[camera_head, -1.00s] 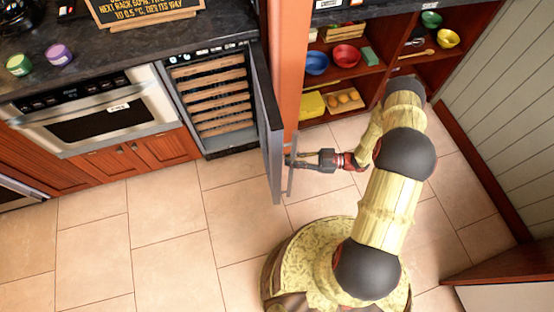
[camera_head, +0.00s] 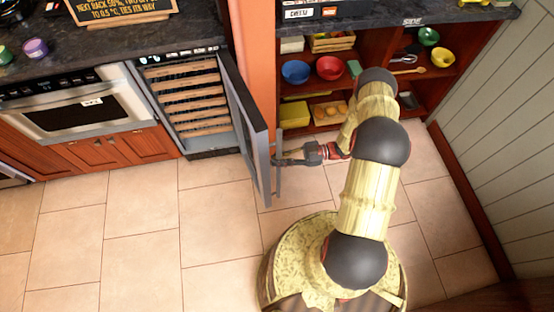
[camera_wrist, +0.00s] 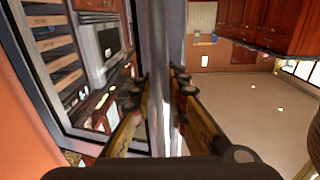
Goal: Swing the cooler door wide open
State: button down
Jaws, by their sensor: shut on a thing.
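The cooler (camera_head: 191,92) stands under the dark counter with several wooden-fronted racks inside. Its door (camera_head: 246,122) is swung out into the room, hinged on the right side next to the orange wall end. A vertical metal bar handle (camera_head: 278,165) runs along the door's outer face. My gripper (camera_head: 281,160) is shut on this handle from the right side. In the wrist view the handle (camera_wrist: 158,70) runs upright between the two fingers (camera_wrist: 160,110), with the door's glass at left.
An oven (camera_head: 75,108) is left of the cooler, above wooden cabinets. Open shelves with bowls (camera_head: 330,68) and boxes stand right of the orange wall end (camera_head: 256,60). The tiled floor (camera_head: 140,235) in front of the cooler and oven is clear.

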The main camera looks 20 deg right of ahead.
jog(key=shift+s+a+f, duration=0.1)
jog(key=shift+s+a, duration=0.05)
jog(key=shift+s, duration=0.1)
jog(key=c, duration=2.1)
grip_release()
jog(key=shift+c, duration=0.2)
jog(key=o, duration=0.4)
jog(key=shift+w, duration=0.1)
jog(key=v, duration=1.2)
